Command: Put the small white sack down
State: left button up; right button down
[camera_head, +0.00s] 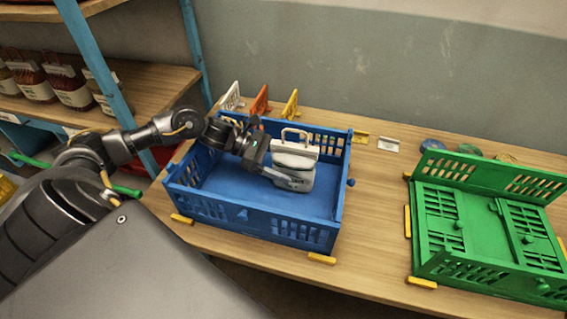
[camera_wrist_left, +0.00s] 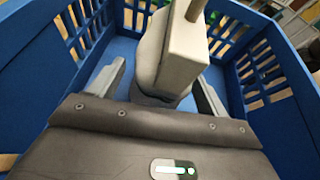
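The small white sack (camera_head: 296,160) stands roughly upright inside the blue crate (camera_head: 245,218), towards its right back, with its handle up. It also shows in the left wrist view (camera_wrist_left: 150,58), with its pale top bar and handle close to the camera. My left gripper (camera_head: 283,175) reaches into the crate from the left at the sack. In the left wrist view its two fingers (camera_wrist_left: 160,88) are apart on either side of the sack's lower part, with a gap visible at the left finger. The sack's underside is partly hidden. My right gripper is not in view.
A green crate (camera_head: 440,240) with lid flaps stands on the wooden table (camera_head: 375,215) at the right. White, orange and yellow tags (camera_head: 262,100) stand behind the blue crate. A shelf (camera_head: 150,90) with jars is at the left. Table between the crates is clear.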

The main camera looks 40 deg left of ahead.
pick_arm(q)
jog(key=shift+r, duration=0.15)
jog(key=shift+a, duration=0.25)
jog(key=b+v, duration=0.2)
jog(key=v, duration=0.9)
jog(key=shift+s+a+r, duration=0.15)
jog(key=shift+s+r, duration=0.05)
